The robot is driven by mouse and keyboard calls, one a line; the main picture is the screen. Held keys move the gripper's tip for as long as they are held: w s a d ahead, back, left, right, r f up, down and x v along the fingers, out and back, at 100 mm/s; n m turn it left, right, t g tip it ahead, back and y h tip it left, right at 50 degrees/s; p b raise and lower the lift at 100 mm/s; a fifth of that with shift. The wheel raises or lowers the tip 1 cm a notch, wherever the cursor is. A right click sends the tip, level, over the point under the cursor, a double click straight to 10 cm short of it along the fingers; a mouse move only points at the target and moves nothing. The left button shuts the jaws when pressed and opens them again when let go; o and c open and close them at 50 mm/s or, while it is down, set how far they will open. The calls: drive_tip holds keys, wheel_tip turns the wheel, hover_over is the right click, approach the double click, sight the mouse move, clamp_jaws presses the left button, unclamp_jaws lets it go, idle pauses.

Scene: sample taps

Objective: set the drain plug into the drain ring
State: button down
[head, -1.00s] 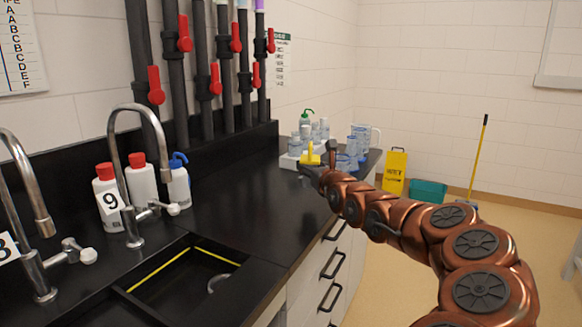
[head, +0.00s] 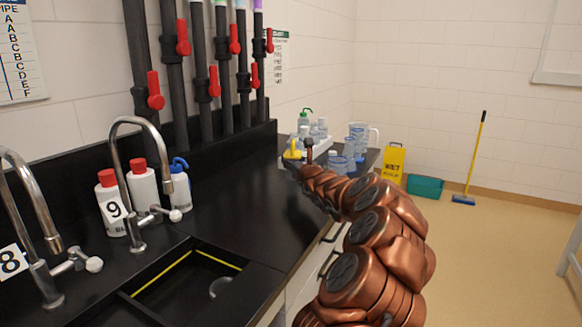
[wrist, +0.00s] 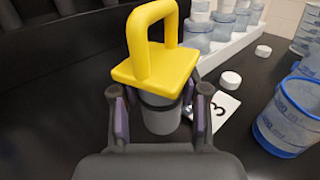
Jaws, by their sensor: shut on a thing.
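The drain plug has a yellow handle and plate (wrist: 160,60) over a grey round body. In the wrist view it stands upright between the fingers of my gripper (wrist: 160,112), which is shut on the grey body. In the head view the yellow plug (head: 292,150) shows at the end of my arm, over the far part of the black counter; whether it touches the counter I cannot tell. The drain ring (head: 220,287) is a pale round shape in the floor of the black sink, partly cut off by the sink's near edge.
Blue-rimmed beakers (wrist: 285,115), a white rack (wrist: 225,45) and a white cap (wrist: 231,79) stand near the plug. A tag marked 3 (wrist: 222,110) lies beside it. Curved taps (head: 130,180) and bottles (head: 143,185) stand behind the sink (head: 163,278). The counter between (head: 240,215) is clear.

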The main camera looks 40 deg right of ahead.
drive_tip(key=shift+x, duration=0.85)
drive_tip(key=shift+w+f, duration=0.15)
drive_tip(key=shift+f, duration=1.6)
drive_tip(key=shift+f, duration=0.2)
drive_tip(key=c, duration=0.6)
unclamp_jaws()
